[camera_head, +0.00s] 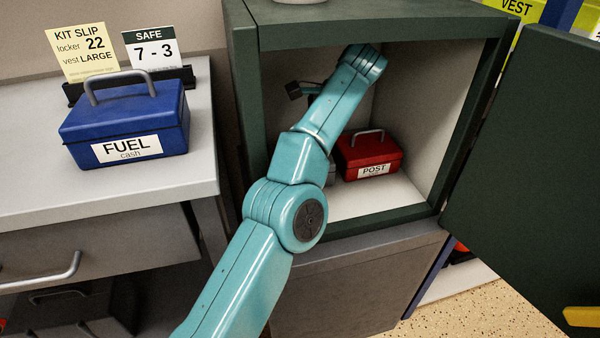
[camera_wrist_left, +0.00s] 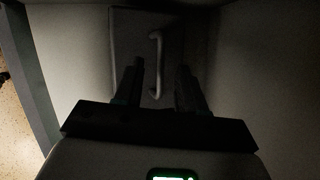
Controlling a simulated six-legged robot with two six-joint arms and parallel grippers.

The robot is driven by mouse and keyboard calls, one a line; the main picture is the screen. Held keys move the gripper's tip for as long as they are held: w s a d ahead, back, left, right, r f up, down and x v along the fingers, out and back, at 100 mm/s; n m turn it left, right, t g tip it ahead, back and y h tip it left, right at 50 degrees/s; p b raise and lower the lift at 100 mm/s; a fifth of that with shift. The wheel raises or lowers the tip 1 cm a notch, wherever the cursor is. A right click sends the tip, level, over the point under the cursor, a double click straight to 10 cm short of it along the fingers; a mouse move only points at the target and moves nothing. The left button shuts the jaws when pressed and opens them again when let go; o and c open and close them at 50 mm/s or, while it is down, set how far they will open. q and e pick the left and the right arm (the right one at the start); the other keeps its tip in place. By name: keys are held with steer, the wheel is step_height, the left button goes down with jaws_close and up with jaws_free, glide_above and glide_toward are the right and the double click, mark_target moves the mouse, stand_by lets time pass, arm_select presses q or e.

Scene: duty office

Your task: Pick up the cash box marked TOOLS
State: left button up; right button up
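No box label reading TOOLS is visible in either view. In the left wrist view, a dim grey box (camera_wrist_left: 130,38) with a pale upright handle (camera_wrist_left: 156,62) lies ahead; no label on it can be read. My left gripper (camera_wrist_left: 161,76) is open there, its two dark fingers apart with the handle showing between them; I cannot tell how far off the handle is. In the head view my left arm reaches into the open safe (camera_head: 240,75), and its gripper is mostly hidden. A small grey sliver (camera_head: 331,172) shows between my arm and the red box. My right gripper is not in view.
A red cash box marked POST (camera_head: 366,152) stands in the safe, right of my arm. The safe door (camera_head: 530,180) hangs open at right. A blue cash box marked FUEL (camera_head: 125,120) sits on the grey counter (camera_head: 185,182) at left.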

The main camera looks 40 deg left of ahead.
arm_select(q)
steer(key=shift+b+x, duration=0.35)
steer(key=shift+x, duration=0.7)
steer(key=shift+d+r, duration=0.1)
steer(key=shift+d, duration=0.05)
jaws_close()
steer(key=shift+r, duration=0.1)
